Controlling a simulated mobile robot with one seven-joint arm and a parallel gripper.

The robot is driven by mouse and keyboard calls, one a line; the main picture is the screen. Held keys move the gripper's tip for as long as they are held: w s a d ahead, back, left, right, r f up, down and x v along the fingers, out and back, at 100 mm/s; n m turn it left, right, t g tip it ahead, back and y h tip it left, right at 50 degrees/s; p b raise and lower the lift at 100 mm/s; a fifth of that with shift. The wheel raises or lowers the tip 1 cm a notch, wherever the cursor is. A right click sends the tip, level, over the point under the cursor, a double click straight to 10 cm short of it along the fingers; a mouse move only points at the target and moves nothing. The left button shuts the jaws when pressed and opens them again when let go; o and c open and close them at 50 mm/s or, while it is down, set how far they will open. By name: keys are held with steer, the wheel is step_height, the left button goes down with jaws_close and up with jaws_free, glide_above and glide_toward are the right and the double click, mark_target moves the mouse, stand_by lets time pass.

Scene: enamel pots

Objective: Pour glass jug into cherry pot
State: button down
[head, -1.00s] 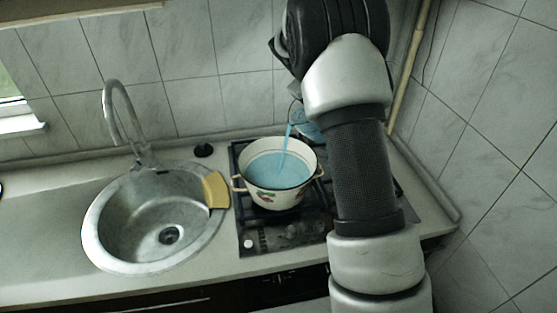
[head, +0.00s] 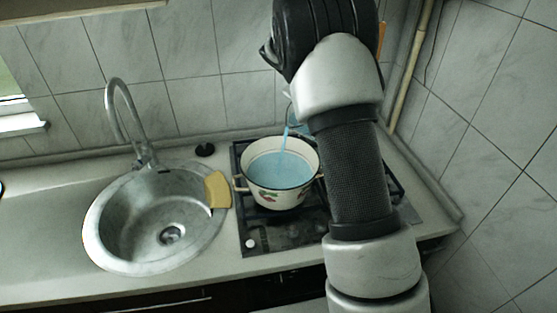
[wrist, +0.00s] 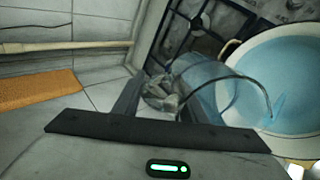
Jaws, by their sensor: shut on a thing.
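The cherry pot (head: 280,196) is a cream enamel pot with a dark rim, two handles and a cherry picture. It stands on the stove and holds blue liquid (head: 275,170); it also shows at the right of the wrist view (wrist: 229,52). The glass jug (wrist: 200,72) is clear, tilted toward the pot, and held in my gripper (wrist: 165,105), which is shut on it. A thin blue stream (head: 283,142) falls from the jug into the pot. In the head view my arm hides most of the jug and my gripper.
A round metal sink (head: 113,238) with a tall faucet (head: 116,112) lies left of the pot. A yellow sponge (head: 217,190) sits on the sink's right edge. Black stove grates (head: 242,152) surround the pot. A tiled wall and a pipe (head: 410,75) stand close behind my arm.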

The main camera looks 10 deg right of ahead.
steer(key=shift+d+r, duration=0.2)
steer(key=shift+d, duration=0.2)
steer(key=shift+a+h, duration=0.3)
steer(key=shift+a, duration=0.15)
steer(key=shift+s+d, duration=0.15)
steer(key=shift+d, duration=0.15)
steer(key=shift+a+r, duration=0.1)
steer(key=shift+a, duration=0.25)
steer(key=shift+d, duration=0.25)
steer(key=shift+a+h, duration=0.3)
steer(key=shift+d+t, duration=0.25)
steer(key=shift+t, duration=0.05)
steer(key=shift+a+f, duration=0.2)
steer(key=shift+a, duration=0.1)
steer(key=shift+d, duration=0.25)
steer(key=shift+a+f+h, duration=0.2)
steer(key=shift+a+h, duration=0.15)
steer(key=shift+h, duration=0.05)
steer(key=shift+s+d+b, duration=0.1)
steer(key=shift+d+b, duration=0.1)
steer(key=shift+b, duration=0.1)
steer(key=shift+a, duration=0.25)
steer(key=shift+d+f, duration=0.1)
steer(key=shift+d, duration=0.05)
